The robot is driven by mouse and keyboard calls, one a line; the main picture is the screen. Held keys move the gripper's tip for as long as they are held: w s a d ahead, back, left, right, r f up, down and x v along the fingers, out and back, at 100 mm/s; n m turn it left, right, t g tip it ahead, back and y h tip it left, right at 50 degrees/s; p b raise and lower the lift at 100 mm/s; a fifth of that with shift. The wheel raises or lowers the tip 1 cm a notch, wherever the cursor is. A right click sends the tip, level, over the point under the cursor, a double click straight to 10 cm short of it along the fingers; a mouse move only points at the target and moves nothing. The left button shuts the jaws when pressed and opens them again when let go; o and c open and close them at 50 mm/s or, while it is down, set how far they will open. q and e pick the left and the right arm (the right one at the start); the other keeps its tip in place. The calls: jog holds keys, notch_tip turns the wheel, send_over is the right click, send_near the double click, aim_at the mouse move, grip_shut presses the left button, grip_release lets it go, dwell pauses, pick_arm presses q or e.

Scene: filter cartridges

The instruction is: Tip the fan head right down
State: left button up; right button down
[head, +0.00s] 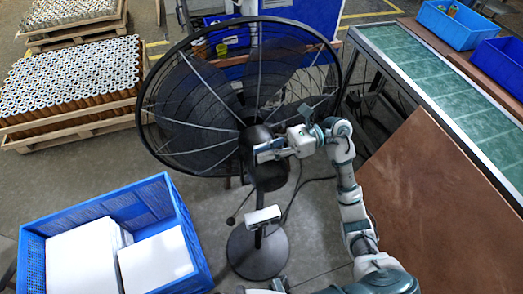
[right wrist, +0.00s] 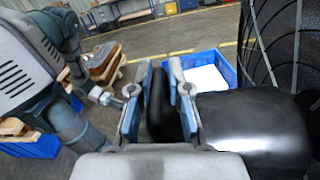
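The large black pedestal fan stands in the middle of the head view. Its round cage (head: 215,95) faces up and away, and its round base (head: 258,252) is on the floor. A black motor housing (head: 268,175) sits behind the cage; it also shows at the right of the right wrist view (right wrist: 255,125). My right gripper (head: 268,151) is at the back of the fan head. In the right wrist view its fingers are close on both sides of a black upright handle (right wrist: 160,108), with little gap.
A blue crate (head: 40,262) with white blocks is at lower left. Pallets of cartridges (head: 70,80) are at upper left. A green-topped conveyor (head: 430,75) and a brown board (head: 425,190) are on the right.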

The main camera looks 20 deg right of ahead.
aim_at(268, 134)
jog(key=d, duration=0.2)
jog(key=shift+d+f, duration=0.15)
jog(key=shift+d, duration=0.3)
jog(key=shift+a, duration=0.3)
jog(key=w+m, duration=0.1)
jog(key=w+r+m+p, duration=0.1)
jog(key=m, duration=0.1)
jog(key=w+a+r+m+p, duration=0.1)
jog(key=shift+w+a+m, duration=0.1)
jog(key=shift+w+m, duration=0.2)
jog(key=shift+w, duration=0.1)
jog(key=shift+w+f, duration=0.1)
jog(key=shift+w, duration=0.2)
pick_arm(q)
jog(key=s+f, duration=0.1)
jog(key=s, duration=0.1)
jog(key=s+d+f, duration=0.1)
jog(key=f, duration=0.1)
jog(key=shift+s+f, duration=0.1)
jog(key=shift+s, duration=0.3)
pick_arm(e)
jog(key=shift+m, duration=0.3)
